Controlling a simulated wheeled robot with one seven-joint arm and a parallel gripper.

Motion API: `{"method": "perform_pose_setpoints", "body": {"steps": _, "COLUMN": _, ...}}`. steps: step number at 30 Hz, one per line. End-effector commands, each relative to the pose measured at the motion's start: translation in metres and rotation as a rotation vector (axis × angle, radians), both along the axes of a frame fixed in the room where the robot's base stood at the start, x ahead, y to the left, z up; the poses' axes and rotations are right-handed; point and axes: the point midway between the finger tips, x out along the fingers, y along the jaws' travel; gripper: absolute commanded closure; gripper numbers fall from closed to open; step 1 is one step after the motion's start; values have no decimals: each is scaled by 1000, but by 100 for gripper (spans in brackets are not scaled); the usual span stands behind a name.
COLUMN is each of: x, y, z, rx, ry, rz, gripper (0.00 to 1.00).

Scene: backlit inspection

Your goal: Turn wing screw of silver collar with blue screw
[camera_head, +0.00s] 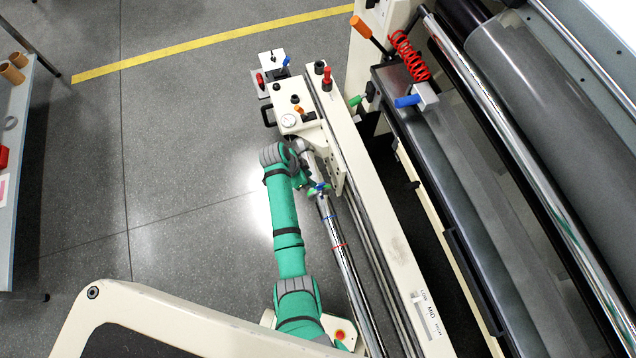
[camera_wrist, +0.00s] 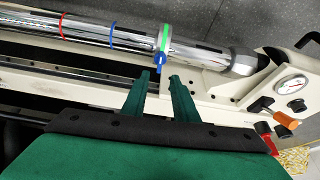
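In the wrist view a silver collar (camera_wrist: 155,45) with a green band sits around the end part of a chrome shaft (camera_wrist: 90,30). Its blue wing screw (camera_wrist: 160,60) sticks out on the near side, toward my gripper. My gripper (camera_wrist: 159,78) has two green fingers that stand apart, with nothing between them. The fingertips are just short of the blue screw, which lies roughly in line with the gap. In the head view the collar (camera_head: 321,190) is small beside my wrist, with its blue screw partly hidden.
A blue ring (camera_wrist: 112,34) and a red ring (camera_wrist: 62,26) mark the shaft. A cream rail (camera_head: 375,230) runs alongside it. A round gauge (camera_wrist: 292,85) and an orange-handled valve (camera_wrist: 284,117) are at the rail's end. Large rollers (camera_head: 550,120) stand right; open floor (camera_head: 180,160) lies left.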

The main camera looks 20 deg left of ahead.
Motion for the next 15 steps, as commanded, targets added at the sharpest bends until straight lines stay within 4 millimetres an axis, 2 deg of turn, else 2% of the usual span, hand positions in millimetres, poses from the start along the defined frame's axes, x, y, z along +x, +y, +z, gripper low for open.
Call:
{"method": "perform_pose_setpoints", "body": {"steps": 9, "x": 14, "y": -18, "z": -52, "rx": 0, "ry": 2, "rz": -2, "gripper": 73}}
{"method": "perform_pose_setpoints", "body": {"steps": 15, "x": 19, "y": -26, "z": -75, "rx": 0, "ry": 0, "rz": -1, "gripper": 73}}
